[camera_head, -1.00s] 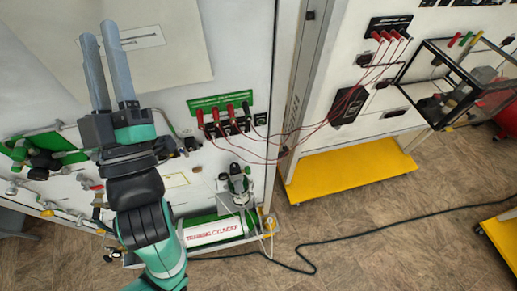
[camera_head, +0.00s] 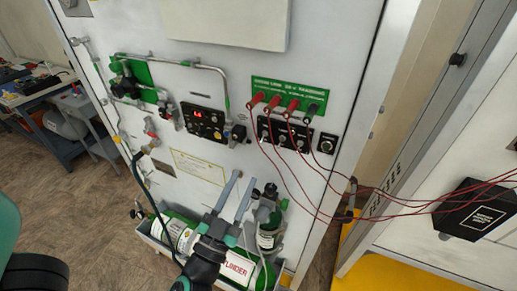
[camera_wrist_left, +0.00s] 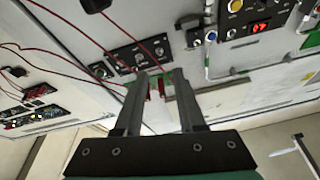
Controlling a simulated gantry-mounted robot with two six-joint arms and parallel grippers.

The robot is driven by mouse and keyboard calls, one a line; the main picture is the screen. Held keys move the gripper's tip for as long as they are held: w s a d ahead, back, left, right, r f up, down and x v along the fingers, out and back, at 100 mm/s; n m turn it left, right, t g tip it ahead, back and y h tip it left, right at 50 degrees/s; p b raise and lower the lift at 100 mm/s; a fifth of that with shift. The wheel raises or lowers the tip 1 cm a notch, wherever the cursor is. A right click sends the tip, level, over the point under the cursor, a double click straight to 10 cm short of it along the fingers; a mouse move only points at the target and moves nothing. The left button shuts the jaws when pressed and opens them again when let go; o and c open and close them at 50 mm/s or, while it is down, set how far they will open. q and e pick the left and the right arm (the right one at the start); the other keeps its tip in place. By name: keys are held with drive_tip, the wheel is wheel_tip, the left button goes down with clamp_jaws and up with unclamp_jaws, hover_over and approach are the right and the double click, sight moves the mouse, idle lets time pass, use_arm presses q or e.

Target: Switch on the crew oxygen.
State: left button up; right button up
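The oxygen trainer panel (camera_head: 330,60) is a white upright board. A black control unit with a red lit display (camera_head: 205,122) sits on it, also seen in the left wrist view (camera_wrist_left: 258,22). A black switch panel (camera_head: 285,133) is to its right, below red-capped plugs; it shows in the wrist view too (camera_wrist_left: 140,52). Which control is the crew oxygen one I cannot read. My left gripper (camera_head: 238,188) is open and empty, in front of the lower panel below these units. Its two fingers (camera_wrist_left: 158,82) also show apart in the wrist view. My right gripper is not in view.
Pipes and a red-handled valve (camera_head: 150,130) are at left. Red wires (camera_head: 400,200) run right to a black box (camera_head: 478,210).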

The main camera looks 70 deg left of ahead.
sight(261, 142)
use_arm(q)
drive_tip(key=p+x, duration=0.2)
drive_tip(key=x, duration=0.2)
drive_tip(key=p+x, duration=0.2)
drive_tip(key=x, duration=0.3)
drive_tip(key=shift+d+r, duration=0.1)
drive_tip(key=shift+r, duration=0.15)
drive_tip(key=shift+w+a, duration=0.3)
drive_tip(key=shift+w, duration=0.05)
clamp_jaws()
